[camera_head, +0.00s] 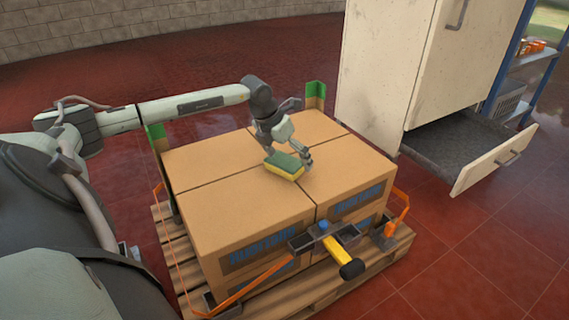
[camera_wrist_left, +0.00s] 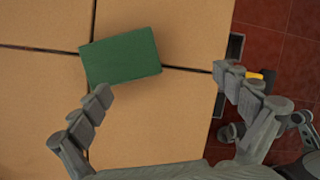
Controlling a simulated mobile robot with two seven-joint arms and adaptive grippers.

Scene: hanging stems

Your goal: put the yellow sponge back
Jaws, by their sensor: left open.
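The yellow sponge (camera_head: 284,170) has a green top layer and lies on top of the cardboard boxes, near where their seams meet. In the left wrist view only its green face (camera_wrist_left: 122,56) shows. My left gripper (camera_head: 288,160) is right at the sponge in the head view. In the left wrist view its fingers (camera_wrist_left: 165,85) are spread apart, with the sponge ahead of the left finger and bare cardboard between them. The sponge is not held. My right gripper is not in view.
Cardboard boxes (camera_head: 240,209) stand on a wooden pallet (camera_head: 163,233) with green corner posts (camera_head: 315,92). Orange brackets and a tray (camera_head: 306,240) with a yellow-handled hammer (camera_head: 337,250) are at the front. A cabinet (camera_head: 385,60) with an open drawer (camera_head: 497,160) stands at right.

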